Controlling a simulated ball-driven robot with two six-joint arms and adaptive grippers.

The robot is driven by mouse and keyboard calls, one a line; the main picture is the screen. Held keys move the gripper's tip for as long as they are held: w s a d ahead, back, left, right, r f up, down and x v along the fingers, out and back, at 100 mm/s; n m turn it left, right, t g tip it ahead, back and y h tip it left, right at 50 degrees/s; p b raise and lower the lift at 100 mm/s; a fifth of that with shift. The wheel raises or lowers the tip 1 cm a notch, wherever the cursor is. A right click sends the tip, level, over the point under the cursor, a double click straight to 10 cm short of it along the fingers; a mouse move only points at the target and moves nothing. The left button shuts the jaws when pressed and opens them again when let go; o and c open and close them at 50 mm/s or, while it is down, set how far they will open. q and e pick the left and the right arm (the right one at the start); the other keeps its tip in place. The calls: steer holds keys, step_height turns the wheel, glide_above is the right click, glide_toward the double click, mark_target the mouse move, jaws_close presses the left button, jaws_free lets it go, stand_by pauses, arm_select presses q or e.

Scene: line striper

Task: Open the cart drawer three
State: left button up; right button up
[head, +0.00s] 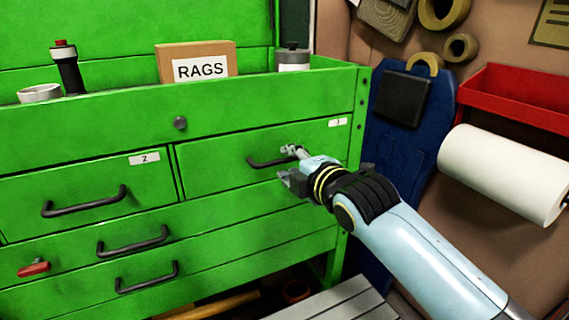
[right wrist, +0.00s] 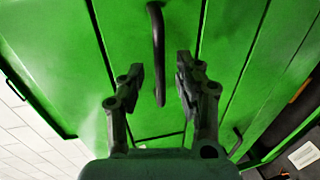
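The green cart has an upper right drawer (head: 225,165) with a small white label (head: 338,123) that is hard to read. Its dark bar handle (head: 268,162) runs across the middle of the front. The drawer looks shut. My right gripper (head: 288,167) is open at the right end of this handle. In the right wrist view the handle (right wrist: 158,50) reaches between the spread fingers (right wrist: 161,85), with gaps on both sides. The drawer labelled 2 (head: 90,185), to the left, also looks shut. My left gripper is not in view.
Two lower drawers have handles (head: 133,242) (head: 147,277). A red latch (head: 34,269) sits at lower left. The top tray holds a RAGS box (head: 195,52) and bottles. A paper roll (head: 503,174) and red shelf (head: 515,95) are at the right.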

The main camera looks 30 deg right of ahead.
steer(key=shift+x, duration=1.5)
jaws_close()
